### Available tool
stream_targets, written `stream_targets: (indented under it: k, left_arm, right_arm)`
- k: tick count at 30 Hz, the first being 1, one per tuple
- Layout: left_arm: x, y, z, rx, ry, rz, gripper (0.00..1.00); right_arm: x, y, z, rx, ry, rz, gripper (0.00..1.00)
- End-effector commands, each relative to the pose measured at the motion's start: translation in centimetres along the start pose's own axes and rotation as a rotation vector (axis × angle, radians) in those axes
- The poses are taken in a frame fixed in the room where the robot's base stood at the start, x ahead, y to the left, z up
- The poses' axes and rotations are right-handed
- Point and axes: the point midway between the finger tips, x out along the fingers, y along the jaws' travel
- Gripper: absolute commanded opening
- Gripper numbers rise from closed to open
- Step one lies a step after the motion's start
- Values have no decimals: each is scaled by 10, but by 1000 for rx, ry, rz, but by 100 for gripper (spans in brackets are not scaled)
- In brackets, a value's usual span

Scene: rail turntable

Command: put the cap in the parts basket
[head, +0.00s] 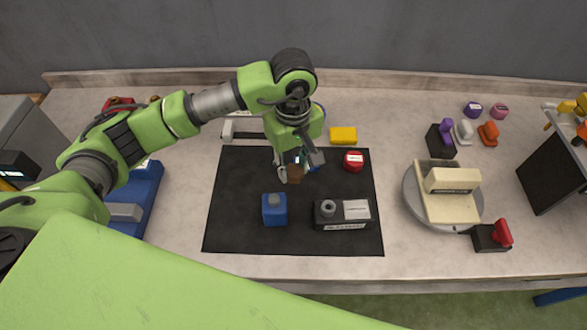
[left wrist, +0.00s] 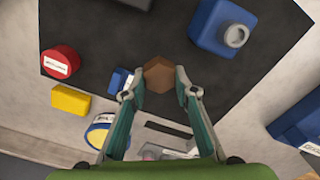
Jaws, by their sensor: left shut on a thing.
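My left gripper (head: 291,170) is over the back middle of the black mat (head: 235,215), pointing down. It is shut on a brown hexagonal piece, which I take to be the cap (left wrist: 158,74); the piece sits between the fingertips in the left wrist view (left wrist: 160,86). In the head view the brown cap (head: 295,174) is partly covered by the fingers. I cannot tell how far it is above the mat. I see nothing that I can surely name as the parts basket. My right gripper is not in view.
On the mat are a blue block with a grey top (head: 274,209), a black labelled box (head: 342,214) and a round red thing (head: 353,161). A yellow block (head: 343,135) lies behind. A blue container (head: 143,198) is at left, a turntable (head: 412,191) at right.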

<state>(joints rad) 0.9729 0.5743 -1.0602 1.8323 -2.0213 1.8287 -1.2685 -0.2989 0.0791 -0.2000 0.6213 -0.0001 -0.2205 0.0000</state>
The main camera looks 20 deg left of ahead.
Motion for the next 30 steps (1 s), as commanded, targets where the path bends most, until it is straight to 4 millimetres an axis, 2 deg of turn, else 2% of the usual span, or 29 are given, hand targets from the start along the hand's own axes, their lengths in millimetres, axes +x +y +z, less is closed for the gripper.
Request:
stream_targets:
  k: [4, 10, 24, 25, 26, 27, 30]
  left_arm:
    - [10, 4, -7, -2, 0, -3, 1]
    - [33, 4, -6, 0, -2, -2, 1]
    - [45, 4, -7, 1, 1, 1, 1]
    - [44, 4, -7, 1, 1, 1, 32]
    - [43, 4, -6, 1, 1, 1, 40]
    - [43, 4, -6, 0, 1, 0, 44]
    - [43, 4, -7, 0, 1, 0, 44]
  right_arm:
    - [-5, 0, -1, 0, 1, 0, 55]
    - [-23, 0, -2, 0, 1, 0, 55]
    - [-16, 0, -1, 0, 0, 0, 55]
    - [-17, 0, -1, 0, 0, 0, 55]
    - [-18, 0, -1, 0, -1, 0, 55]
    - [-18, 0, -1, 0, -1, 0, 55]
    - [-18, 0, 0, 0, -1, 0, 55]
